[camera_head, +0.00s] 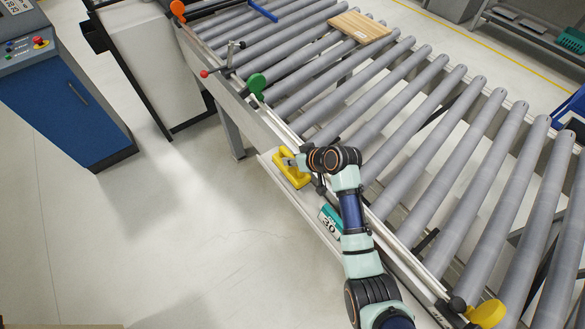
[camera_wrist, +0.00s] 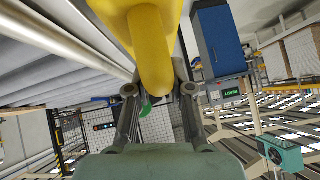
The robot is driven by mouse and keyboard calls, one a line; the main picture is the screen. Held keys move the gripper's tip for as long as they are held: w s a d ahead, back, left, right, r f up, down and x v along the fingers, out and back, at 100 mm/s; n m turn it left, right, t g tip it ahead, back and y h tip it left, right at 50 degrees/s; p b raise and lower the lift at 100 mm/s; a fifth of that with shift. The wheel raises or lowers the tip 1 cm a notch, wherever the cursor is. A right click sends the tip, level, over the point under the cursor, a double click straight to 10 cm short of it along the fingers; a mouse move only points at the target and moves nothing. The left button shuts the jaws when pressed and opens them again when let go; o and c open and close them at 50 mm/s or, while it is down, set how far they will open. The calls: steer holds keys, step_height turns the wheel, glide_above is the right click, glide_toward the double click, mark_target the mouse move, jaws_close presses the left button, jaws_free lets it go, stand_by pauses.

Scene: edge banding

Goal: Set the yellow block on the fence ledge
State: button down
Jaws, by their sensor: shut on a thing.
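The yellow block (camera_head: 291,172) is at the far end of the pale fence ledge (camera_head: 310,205), on the near side of the roller conveyor. My gripper (camera_head: 290,161) is at its upper side and shut on it. In the wrist view the yellow block (camera_wrist: 152,50) fills the top centre, with a rounded grip part between the two fingers of my gripper (camera_wrist: 158,90). The block looks over or on the ledge; whether its underside touches is hidden.
A teal-and-white item marked 30 (camera_head: 331,219) sits further along the ledge, beside my arm. The roller conveyor (camera_head: 420,155) runs behind the fence. A green knob (camera_head: 257,84) stands up the fence. A wooden board (camera_head: 360,27) lies on the rollers. The floor at left is clear.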

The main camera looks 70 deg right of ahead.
mark_target(292, 167)
steer(key=shift+f+b, duration=0.4)
steer(key=shift+f, duration=1.8)
steer(key=shift+f, duration=0.2)
steer(key=c, duration=1)
jaws_free()
steer(key=shift+c, duration=0.2)
steer(key=shift+r, duration=0.3)
steer(key=p+v, duration=0.2)
steer(key=v, duration=0.9)
steer(key=shift+s+r, duration=0.2)
steer(key=shift+s, duration=0.2)
